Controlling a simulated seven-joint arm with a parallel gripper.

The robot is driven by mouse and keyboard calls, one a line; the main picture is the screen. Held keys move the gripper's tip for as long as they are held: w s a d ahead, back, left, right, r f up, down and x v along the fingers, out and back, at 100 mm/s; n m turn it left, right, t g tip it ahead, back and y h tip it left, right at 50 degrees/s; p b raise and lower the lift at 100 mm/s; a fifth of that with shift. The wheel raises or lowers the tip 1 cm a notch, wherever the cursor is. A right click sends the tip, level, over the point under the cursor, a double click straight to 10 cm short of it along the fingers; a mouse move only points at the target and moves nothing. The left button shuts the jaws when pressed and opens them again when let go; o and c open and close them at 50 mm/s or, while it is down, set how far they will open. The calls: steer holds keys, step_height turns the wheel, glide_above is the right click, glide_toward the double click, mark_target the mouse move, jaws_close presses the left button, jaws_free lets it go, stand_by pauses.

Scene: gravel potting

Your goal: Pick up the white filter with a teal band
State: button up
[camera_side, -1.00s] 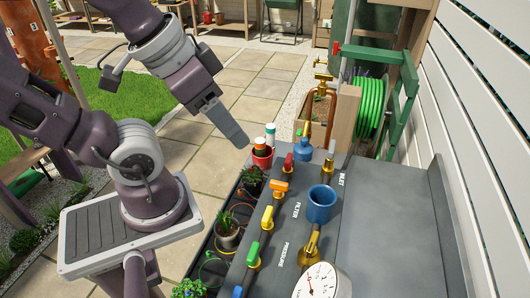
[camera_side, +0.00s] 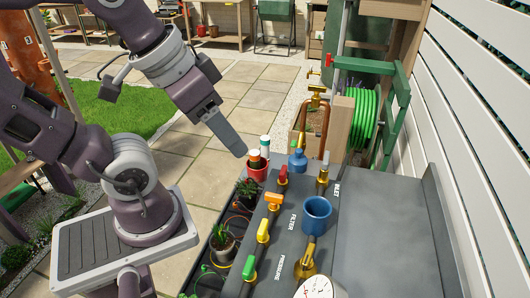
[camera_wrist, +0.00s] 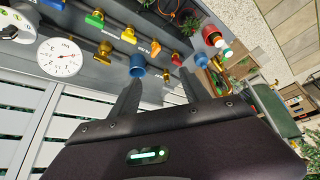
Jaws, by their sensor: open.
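In the wrist view the teal-banded filter (camera_wrist: 228,52) leans out of the red pot (camera_wrist: 209,33) at the upper right. Its lower part is hidden in the pot. My gripper (camera_side: 240,152) is just left of the pot in the side view, pointing down toward it. In the wrist view its two fingers (camera_wrist: 160,78) are apart and empty.
A green hose reel (camera_side: 364,122) stands behind. The bench's right part is clear.

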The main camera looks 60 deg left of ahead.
steer(key=w+a+n+g, duration=0.2)
steer(key=w+a+n, duration=0.15)
steer(key=w, duration=0.55)
steer(key=n+g, duration=0.3)
steer(key=n, duration=0.4)
glide_above(265, 137)
step_height(265, 137, down, 17)
steer(key=shift+a+r, duration=0.1)
steer(key=shift+r, duration=0.05)
steer(key=f, duration=0.6)
steer(key=shift+d+f, duration=0.2)
steer(key=shift+f, duration=0.6)
jaws_close()
